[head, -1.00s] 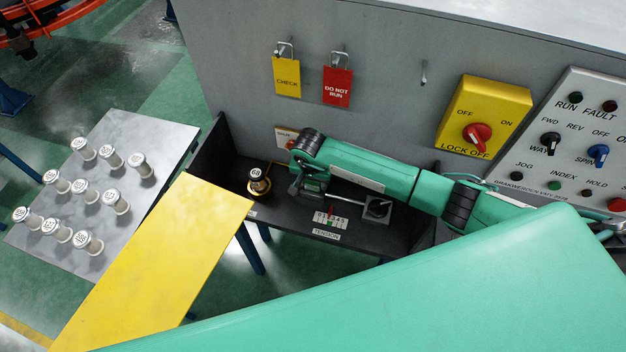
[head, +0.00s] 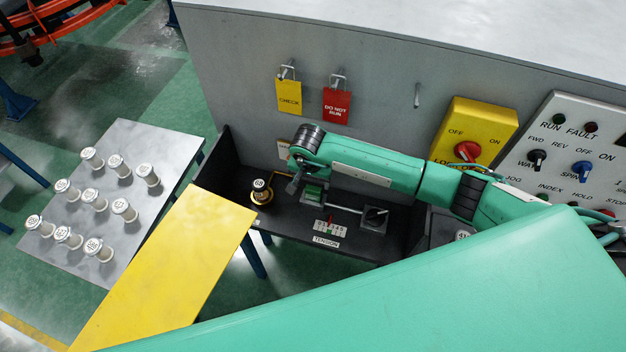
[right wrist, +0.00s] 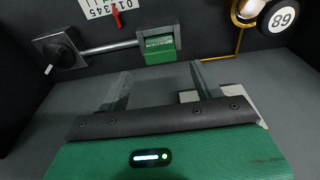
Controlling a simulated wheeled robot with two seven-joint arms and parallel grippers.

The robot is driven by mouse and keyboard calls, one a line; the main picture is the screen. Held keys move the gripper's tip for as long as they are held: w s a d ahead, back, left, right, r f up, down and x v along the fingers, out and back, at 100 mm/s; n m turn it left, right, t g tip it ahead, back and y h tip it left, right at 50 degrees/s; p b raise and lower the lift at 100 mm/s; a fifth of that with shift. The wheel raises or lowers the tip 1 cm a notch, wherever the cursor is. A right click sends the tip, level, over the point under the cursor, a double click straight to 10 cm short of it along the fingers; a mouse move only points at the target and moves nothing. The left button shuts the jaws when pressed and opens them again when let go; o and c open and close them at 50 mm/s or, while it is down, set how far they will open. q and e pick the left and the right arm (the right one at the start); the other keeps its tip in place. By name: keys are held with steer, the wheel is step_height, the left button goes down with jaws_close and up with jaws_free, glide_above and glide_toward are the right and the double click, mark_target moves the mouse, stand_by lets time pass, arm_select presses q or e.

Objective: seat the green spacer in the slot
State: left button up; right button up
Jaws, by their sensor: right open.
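The green spacer (head: 314,193) is a small green block on the dark bench. In the right wrist view the spacer (right wrist: 160,50) sits between the grey cheeks of a holder (right wrist: 142,42) at the end of a metal rod; this looks like the slot. I cannot tell how deep it sits. My right gripper (head: 293,186) is just left of the spacer in the head view. In the right wrist view my right gripper (right wrist: 160,84) has its two fingers apart with nothing between them, clear of the spacer. My left gripper is out of view.
A spool marked 68 (head: 262,190) stands left of the spacer. A dial knob (head: 375,216) and a TENSION scale (head: 330,228) lie to its right. A grey wall with tags (head: 337,104) rises behind. A yellow panel (head: 170,265) and a tray of several spools (head: 125,250) are left.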

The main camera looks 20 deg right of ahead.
steer(key=r, duration=0.1)
steer(key=r+p, duration=0.1)
steer(key=r, duration=0.2)
steer(key=shift+s+a, duration=0.2)
steer(key=shift+s, duration=0.05)
stand_by(0.3)
